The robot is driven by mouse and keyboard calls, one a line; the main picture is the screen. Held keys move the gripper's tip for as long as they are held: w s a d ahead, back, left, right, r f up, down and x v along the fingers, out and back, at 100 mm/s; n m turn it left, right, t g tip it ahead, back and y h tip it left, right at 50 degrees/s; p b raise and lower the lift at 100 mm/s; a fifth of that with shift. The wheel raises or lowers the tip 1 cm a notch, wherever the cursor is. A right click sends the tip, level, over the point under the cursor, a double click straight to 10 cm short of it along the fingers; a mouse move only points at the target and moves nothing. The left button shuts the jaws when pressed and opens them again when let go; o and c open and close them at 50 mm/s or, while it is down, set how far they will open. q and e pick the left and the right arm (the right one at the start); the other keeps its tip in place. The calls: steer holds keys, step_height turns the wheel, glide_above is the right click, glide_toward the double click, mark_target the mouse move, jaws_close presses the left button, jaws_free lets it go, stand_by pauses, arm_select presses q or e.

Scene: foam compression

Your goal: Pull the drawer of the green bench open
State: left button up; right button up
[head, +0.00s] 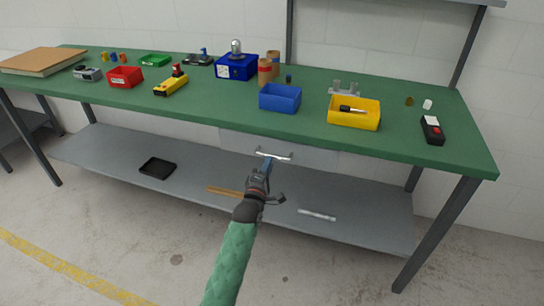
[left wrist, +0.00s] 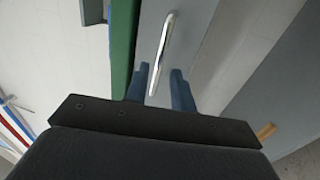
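The green bench (head: 220,112) stands against the wall. Its grey drawer (head: 318,157) hangs under the front edge and looks shut. A silver bar handle (head: 283,155) is on the drawer front. My left gripper (head: 267,163) is at the left part of the handle. In the left wrist view its two blue fingers (left wrist: 160,86) are apart, and one end of the handle (left wrist: 162,50) shows between them. I cannot tell whether they touch it. My right gripper is not in view.
Bins, including a blue one (head: 280,97) and a yellow one (head: 354,112), stand on the bench top with several small tools. A lower grey shelf (head: 120,147) holds a black tray (head: 158,167). The floor in front is clear.

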arm_select(q)
steer(key=shift+p+x, duration=0.3)
steer(key=shift+x, duration=2)
steer(key=shift+c, duration=0.5)
jaws_close()
